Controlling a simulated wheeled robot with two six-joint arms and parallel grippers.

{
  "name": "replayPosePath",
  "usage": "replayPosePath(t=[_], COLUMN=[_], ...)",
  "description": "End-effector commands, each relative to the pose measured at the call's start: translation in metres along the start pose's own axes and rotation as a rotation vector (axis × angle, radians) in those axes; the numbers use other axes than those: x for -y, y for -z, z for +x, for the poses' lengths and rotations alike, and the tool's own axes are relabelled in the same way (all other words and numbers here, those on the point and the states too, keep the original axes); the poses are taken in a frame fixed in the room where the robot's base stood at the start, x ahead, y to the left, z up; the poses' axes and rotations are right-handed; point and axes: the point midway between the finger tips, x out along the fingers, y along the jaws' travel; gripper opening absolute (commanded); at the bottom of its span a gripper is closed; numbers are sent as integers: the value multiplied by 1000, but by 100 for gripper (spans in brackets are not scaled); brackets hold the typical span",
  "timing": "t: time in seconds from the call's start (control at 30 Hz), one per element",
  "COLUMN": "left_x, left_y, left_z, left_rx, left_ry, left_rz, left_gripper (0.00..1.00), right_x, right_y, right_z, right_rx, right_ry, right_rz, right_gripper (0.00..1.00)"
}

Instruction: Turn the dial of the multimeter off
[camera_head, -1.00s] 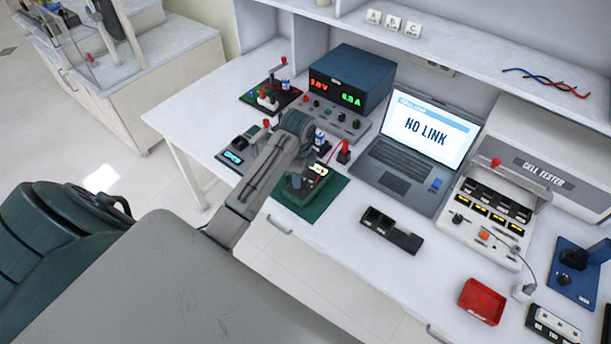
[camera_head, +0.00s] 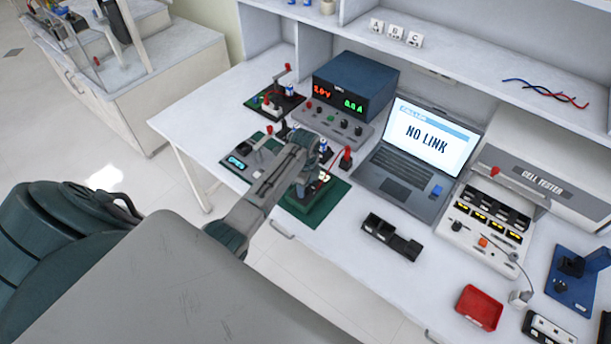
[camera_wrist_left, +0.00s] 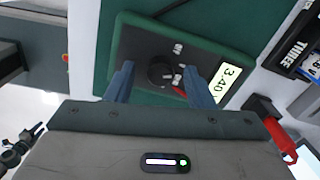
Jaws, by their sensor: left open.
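The multimeter (camera_wrist_left: 205,50) is a dark green box on a green mat (camera_wrist_left: 88,50). Its lit display (camera_wrist_left: 229,83) reads about 3.40 in the left wrist view. Its round black dial (camera_wrist_left: 160,71) has small light marks around it and a red mark at its lower right. My left gripper (camera_wrist_left: 160,80) is open, with one finger on each side of the dial in this view; I cannot tell whether they touch it. In the head view my left gripper (camera_head: 304,190) is over the green mat (camera_head: 325,207), and my arm hides most of the multimeter. My right gripper is not in view.
A red-handled part (camera_head: 345,158) stands close right of the mat. A laptop (camera_head: 405,170) reading NO LINK and a power supply (camera_head: 352,85) stand behind. A black tray (camera_head: 391,238) lies to the right.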

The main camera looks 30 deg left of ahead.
Motion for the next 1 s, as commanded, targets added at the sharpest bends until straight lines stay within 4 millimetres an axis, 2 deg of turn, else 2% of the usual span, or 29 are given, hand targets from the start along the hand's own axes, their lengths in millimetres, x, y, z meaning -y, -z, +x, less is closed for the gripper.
replayPosePath(t=[0.33,0.37,0.57,1.0], left_x=[0,0,0,0], left_y=[0,0,0,0], left_z=[5,5,5,3], left_rx=[0,0,0,2], left_ry=[0,0,0,-1], left_rz=[0,0,0,-87], left_gripper=[49,45,5,4], right_x=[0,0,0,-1], right_y=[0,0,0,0], right_z=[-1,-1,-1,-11], right_rx=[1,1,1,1], right_ry=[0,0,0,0], right_rz=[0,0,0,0], right_gripper=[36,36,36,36])
